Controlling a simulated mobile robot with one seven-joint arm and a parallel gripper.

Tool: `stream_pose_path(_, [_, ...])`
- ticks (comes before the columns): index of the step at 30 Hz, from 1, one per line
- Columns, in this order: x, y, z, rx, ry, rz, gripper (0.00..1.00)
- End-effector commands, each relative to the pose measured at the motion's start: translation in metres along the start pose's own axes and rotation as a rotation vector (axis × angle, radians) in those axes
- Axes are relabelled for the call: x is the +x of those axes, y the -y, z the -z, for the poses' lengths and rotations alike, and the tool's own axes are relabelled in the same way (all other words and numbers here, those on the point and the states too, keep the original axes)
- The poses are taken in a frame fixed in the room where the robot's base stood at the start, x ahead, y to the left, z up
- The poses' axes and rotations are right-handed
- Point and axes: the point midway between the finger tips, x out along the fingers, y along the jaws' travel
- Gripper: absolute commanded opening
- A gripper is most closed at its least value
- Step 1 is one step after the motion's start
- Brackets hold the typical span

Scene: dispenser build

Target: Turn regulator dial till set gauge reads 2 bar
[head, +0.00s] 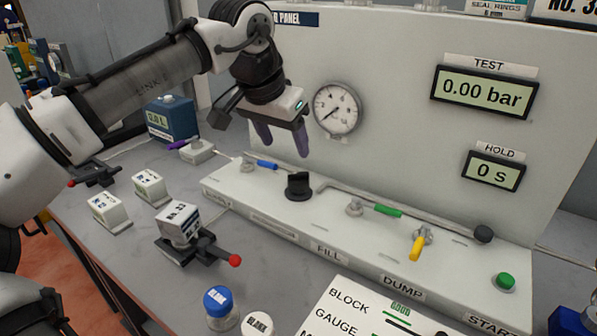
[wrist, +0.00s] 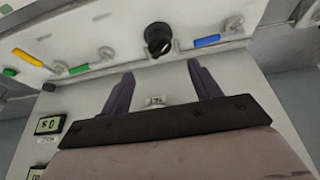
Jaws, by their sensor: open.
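The regulator dial (head: 298,186) is a black knob on the white ledge of the panel, left of centre in the head view. It also shows at the top middle of the wrist view (wrist: 158,38). The round white gauge (head: 337,109) is on the upright panel above it; its needle points to the lower left, and its figures are too small to read surely. My gripper (head: 279,147) is open and empty, above and a little left of the dial and apart from it. In the wrist view its two purple fingers (wrist: 162,82) point towards the dial's side.
A blue-handled valve (head: 266,164) lies left of the dial; green (head: 388,210) and yellow (head: 418,246) handles are to its right. The TEST display (head: 483,92) reads 0.00 bar and the HOLD display (head: 492,171) 0 s. A block in a red-tipped clamp (head: 178,224) stands in front.

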Motion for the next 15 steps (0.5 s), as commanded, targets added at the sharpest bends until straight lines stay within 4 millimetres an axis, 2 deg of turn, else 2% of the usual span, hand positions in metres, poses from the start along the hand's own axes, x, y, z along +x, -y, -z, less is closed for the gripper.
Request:
stream_pose_path(9, [0.067, -0.001, 0.001, 0.004, 0.001, 0.002, 0.62])
stream_pose_path(15, [0.095, -0.001, 0.001, 0.004, -0.001, 0.001, 0.62])
